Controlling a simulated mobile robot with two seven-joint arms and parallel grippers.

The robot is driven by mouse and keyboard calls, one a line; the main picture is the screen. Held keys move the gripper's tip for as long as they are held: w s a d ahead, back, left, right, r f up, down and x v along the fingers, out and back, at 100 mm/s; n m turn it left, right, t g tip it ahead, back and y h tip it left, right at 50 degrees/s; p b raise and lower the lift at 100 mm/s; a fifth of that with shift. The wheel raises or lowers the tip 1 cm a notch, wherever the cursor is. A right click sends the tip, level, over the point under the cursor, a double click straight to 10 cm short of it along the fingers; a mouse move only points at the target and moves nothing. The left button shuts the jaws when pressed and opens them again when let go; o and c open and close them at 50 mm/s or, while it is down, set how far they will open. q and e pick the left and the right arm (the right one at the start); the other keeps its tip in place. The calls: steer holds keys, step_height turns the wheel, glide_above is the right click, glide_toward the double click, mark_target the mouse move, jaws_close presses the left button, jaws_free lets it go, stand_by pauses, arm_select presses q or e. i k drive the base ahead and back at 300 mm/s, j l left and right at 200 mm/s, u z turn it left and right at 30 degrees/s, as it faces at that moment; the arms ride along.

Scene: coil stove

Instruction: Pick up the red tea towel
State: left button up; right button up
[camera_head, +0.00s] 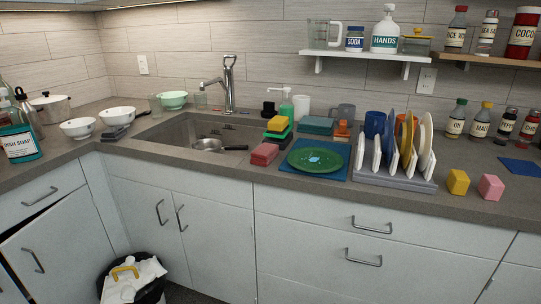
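A small red folded cloth (264,154), seemingly the red tea towel, lies on the counter at the front right of the sink. It sits just left of the green plate (314,160) and the blue mat under it. Its exact make is hard to tell at this size. Neither of my grippers is in view.
The sink (180,134) is left of the red cloth, with a dark-handled pan in it. Yellow and green blocks (278,128) stand behind the cloth. A dish rack (395,177) with plates stands to the right. A bin (133,280) is on the floor.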

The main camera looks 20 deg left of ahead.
mark_target(263, 156)
steer(key=i+j, duration=0.25)
steer(key=i, duration=0.2)
steer(key=i+j, duration=0.3)
steer(key=i, duration=0.15)
